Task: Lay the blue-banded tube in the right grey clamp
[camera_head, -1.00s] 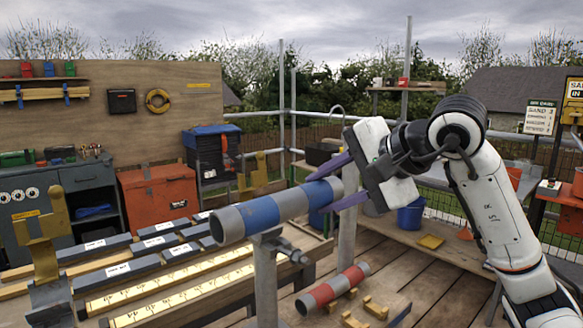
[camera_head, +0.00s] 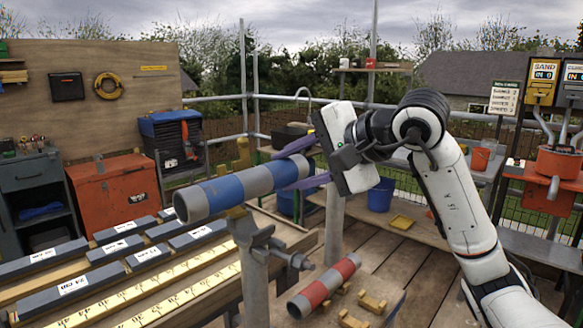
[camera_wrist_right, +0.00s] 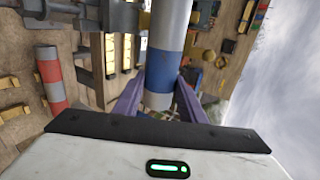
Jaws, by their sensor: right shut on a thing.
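The blue-banded tube (camera_head: 221,190) is grey with two blue bands and lies nearly level, its open end toward the left. My right gripper (camera_head: 281,172) is shut on its far right end, one purple finger on each side. In the right wrist view the tube (camera_wrist_right: 164,70) runs up between the fingers (camera_wrist_right: 158,88). A grey clamp (camera_head: 250,235) on a post stands under the tube's middle, its screw handle to the right. The tube hides the clamp's top, so I cannot tell whether they touch. A second grey post (camera_head: 334,225) stands behind, right of the tube. My left gripper is out of view.
A red-banded tube (camera_head: 325,287) lies low on a board beside small yellow blocks (camera_head: 372,302). Dark labelled slabs (camera_head: 75,287) and yellow marked strips (camera_head: 150,290) cover the bench at left. A blue bucket (camera_head: 381,195) stands behind my right arm.

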